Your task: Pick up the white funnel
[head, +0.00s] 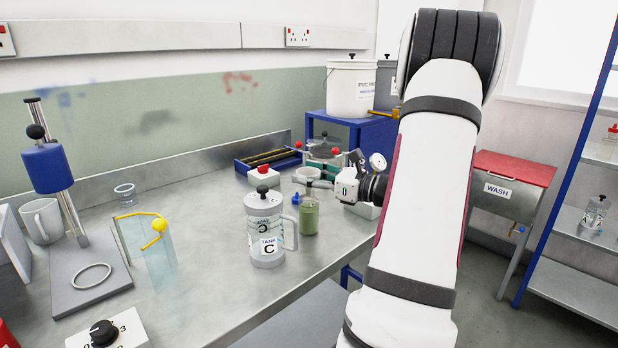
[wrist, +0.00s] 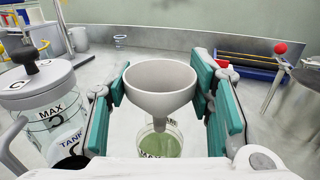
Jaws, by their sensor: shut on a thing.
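The white funnel (wrist: 160,103) is upright between the two teal-padded fingers of my gripper (wrist: 160,82) in the wrist view. The gripper is shut on it, one finger on each side of the cone. Its spout points down at a clear beaker of green liquid (wrist: 160,144). I cannot tell whether the spout tip is inside the beaker or just above it. In the head view the funnel (head: 307,173) shows small over the beaker (head: 309,217), with my gripper partly hidden at its right and behind it.
A clear lidded jug marked TANK C (head: 265,232) stands close left of the beaker. Behind are a red-button box (head: 263,176) and a blue tray with rods (head: 267,160). A stand with a blue block (head: 47,165) is at far left.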

